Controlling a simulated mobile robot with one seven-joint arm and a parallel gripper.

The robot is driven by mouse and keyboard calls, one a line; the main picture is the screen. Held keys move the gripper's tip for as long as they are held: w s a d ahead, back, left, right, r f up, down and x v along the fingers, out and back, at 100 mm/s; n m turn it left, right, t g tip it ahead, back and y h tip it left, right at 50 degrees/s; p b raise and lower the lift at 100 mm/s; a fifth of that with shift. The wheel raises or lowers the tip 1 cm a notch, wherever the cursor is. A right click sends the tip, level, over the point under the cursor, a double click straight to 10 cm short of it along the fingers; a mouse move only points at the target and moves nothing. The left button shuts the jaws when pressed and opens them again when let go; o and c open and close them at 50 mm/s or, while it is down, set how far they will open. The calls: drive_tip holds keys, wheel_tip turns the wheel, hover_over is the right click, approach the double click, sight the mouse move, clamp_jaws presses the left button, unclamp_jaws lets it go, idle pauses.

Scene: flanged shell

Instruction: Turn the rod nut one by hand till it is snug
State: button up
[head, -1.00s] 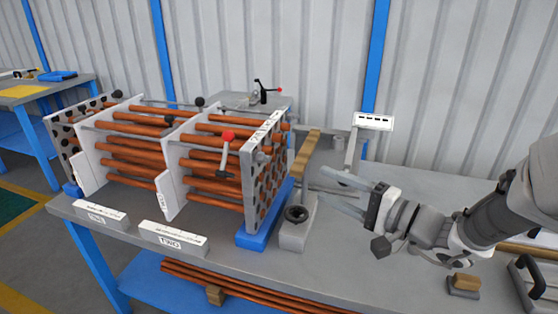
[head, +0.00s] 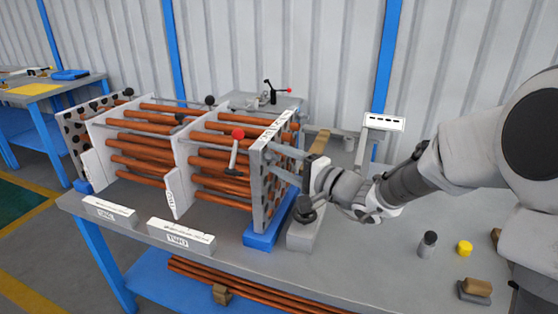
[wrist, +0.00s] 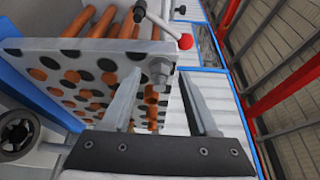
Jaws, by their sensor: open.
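The rod nut (wrist: 160,72) is a grey hex nut on a rod end at the corner of the perforated end plate (wrist: 95,48) in the wrist view. My gripper (wrist: 162,76) is open, and its two pale fingers appear on either side of the nut there, with a gap to each. I cannot tell how far the tips reach along it. In the head view my gripper (head: 276,158) points left at the upper part of the end plate (head: 257,195). The nut is not clear in that view, where the fingers cover that area.
A lever with a red knob (head: 238,133) stands just left of the end plate. Copper tubes (head: 215,168) run through the white plates. A dark ring (wrist: 18,133) lies lower left in the wrist view. A yellow cap (head: 464,248) and grey cylinder (head: 428,243) stand on the right bench.

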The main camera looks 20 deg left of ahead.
clamp_jaws()
idle(0.3)
drive_tip(key=shift+m, duration=0.3)
